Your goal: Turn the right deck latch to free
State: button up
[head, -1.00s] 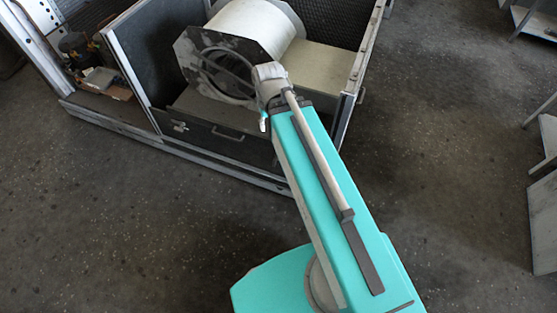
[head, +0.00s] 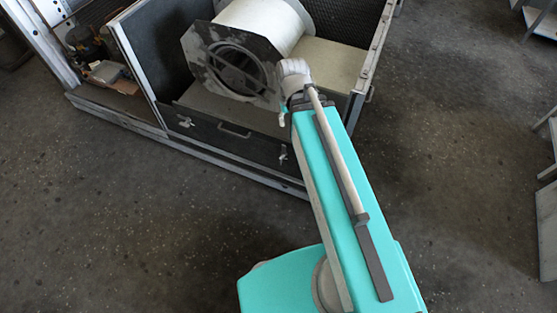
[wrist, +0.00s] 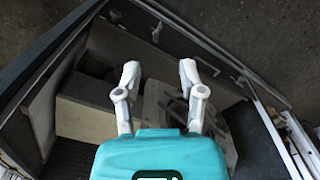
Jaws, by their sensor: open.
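The right deck latch (head: 283,153) is a small light metal piece at the right end of the dark front panel (head: 225,139), just left of my arm in the head view. Its exact turn is too small to tell. In the wrist view a small latch-like piece (wrist: 157,32) shows on the panel beyond the fingertips. My gripper (wrist: 160,75) is open and empty, with its two pale fingers spread apart and clear of the panel. In the head view my arm mostly hides the gripper. The left latch (head: 185,122) sits at the panel's other end.
A panel handle (head: 234,131) lies between the latches. The blower housing (head: 262,22), with its dark octagonal front plate (head: 203,55), stands behind the panel. Metal frame walls (head: 372,55) bound the bay on the right. Open floor (head: 120,230) lies in front.

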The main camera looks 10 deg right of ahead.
aim_at(280, 158)
jog(key=w+f+m+b, duration=0.2)
jog(key=w+f+b, duration=0.3)
jog(key=f+b, duration=0.5)
jog(key=w+f+m+b, duration=0.2)
jog(key=w+f+b, duration=0.3)
jog(key=f+b, duration=0.6)
jog(key=w+f+m+b, duration=0.3)
jog(key=w+f+b, duration=0.2)
jog(key=f+b, duration=0.5)
jog(key=shift+w+d+f+b, duration=0.15)
jog(key=shift+d+f+b, duration=0.25)
jog(key=shift+f, duration=0.4)
notch_tip(280, 158, down, 14)
jog(key=b, duration=1.3)
jog(key=shift+r+b, duration=0.15)
jog(key=shift+b, duration=0.2)
